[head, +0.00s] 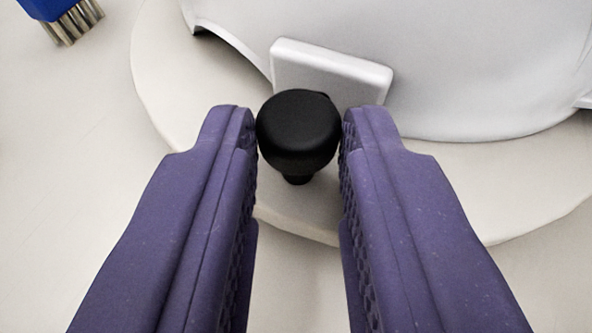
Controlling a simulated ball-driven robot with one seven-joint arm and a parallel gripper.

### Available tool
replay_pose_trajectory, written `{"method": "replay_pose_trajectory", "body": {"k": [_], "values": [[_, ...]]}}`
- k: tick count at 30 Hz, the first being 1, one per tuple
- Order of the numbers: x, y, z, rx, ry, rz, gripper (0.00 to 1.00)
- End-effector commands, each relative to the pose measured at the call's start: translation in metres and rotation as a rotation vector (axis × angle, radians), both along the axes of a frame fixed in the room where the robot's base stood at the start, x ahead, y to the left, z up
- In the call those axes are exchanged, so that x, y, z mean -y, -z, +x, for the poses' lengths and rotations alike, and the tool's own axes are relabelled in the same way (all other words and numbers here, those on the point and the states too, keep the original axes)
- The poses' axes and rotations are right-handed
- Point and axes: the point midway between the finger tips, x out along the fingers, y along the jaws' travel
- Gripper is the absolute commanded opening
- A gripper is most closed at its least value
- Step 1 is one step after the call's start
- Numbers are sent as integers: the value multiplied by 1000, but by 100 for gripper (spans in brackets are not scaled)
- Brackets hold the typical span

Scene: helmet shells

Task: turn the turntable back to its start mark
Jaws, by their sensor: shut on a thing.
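The turntable (163,82) is a flat, pale round disc, cut off by the top and right of the head view. A black round knob (298,128) on a short stem stands near the disc's front rim. My gripper (298,138) has two purple fingers with textured inner pads, and it is shut on the knob, one fingertip on each side. A white helmet shell (450,70) sits on the disc behind the knob. No start mark can be made out in this view.
A white rectangular block (332,68) stands upright against the shell, just behind the knob. A blue brush-like object with metallic bristles (66,18) lies at the top left, off the disc. The pale table surface (60,170) at the left is clear.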

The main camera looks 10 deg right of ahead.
Motion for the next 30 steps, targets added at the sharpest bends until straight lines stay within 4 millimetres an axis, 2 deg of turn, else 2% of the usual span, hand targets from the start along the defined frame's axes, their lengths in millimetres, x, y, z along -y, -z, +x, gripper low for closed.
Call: {"method": "replay_pose_trajectory", "body": {"k": [1,2,4,5,14,17,25,30], "values": [[1,1,1,0,2,-2,0],[2,1,1,0,2,-2,31],[1,1,1,0,1,-2,47],[1,1,1,0,1,-2,52],[0,-1,-2,0,0,-1,52],[-2,-7,-12,-2,-2,-1,52],[-7,-26,-57,-1,-2,-1,52],[-7,-30,-70,1,2,-1,52]]}}
